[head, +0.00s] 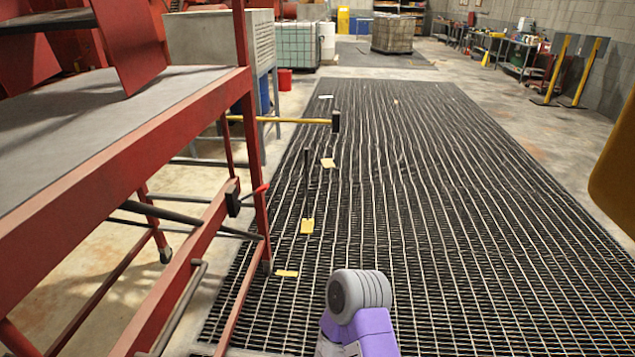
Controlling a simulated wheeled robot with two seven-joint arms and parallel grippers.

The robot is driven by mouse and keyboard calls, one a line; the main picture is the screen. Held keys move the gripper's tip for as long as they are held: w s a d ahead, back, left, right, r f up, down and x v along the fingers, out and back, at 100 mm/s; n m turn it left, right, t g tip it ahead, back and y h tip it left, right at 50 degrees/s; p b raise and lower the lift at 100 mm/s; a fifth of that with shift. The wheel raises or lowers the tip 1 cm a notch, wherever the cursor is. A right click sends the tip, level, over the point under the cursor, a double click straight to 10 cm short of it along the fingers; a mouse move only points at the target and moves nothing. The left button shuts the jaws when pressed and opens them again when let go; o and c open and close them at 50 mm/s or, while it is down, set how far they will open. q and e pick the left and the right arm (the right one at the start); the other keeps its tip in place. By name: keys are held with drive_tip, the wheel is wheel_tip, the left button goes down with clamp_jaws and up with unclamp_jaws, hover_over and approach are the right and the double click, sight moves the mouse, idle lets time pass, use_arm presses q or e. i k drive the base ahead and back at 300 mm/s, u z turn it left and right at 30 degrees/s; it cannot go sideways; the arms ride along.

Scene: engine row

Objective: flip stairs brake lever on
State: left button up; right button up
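The red metal stairs (110,165) fill the left side of the head view, with a grey platform on top. Low on their frame is a black bracket (233,203) with a short red-tipped lever (259,189), which looks like the brake lever. It points to the right and slightly up. It is small here, so I cannot tell whether it is on or off. Neither of my grippers shows. Only a purple and grey link of one of my arms rises from the bottom middle, right of the stairs and apart from the lever.
A yellow bar with a black end (285,120) sticks out right behind the stairs' post. A dark floor grating (430,200) with several small yellow pieces lies clear to the right. A yellow object (614,170) cuts in at the right edge. Benches (518,57) line the far wall.

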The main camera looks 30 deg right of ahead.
sight(265, 188)
drive_tip(key=z, duration=1.75)
drive_tip(key=i, duration=2.4)
drive_tip(key=u, duration=3.35)
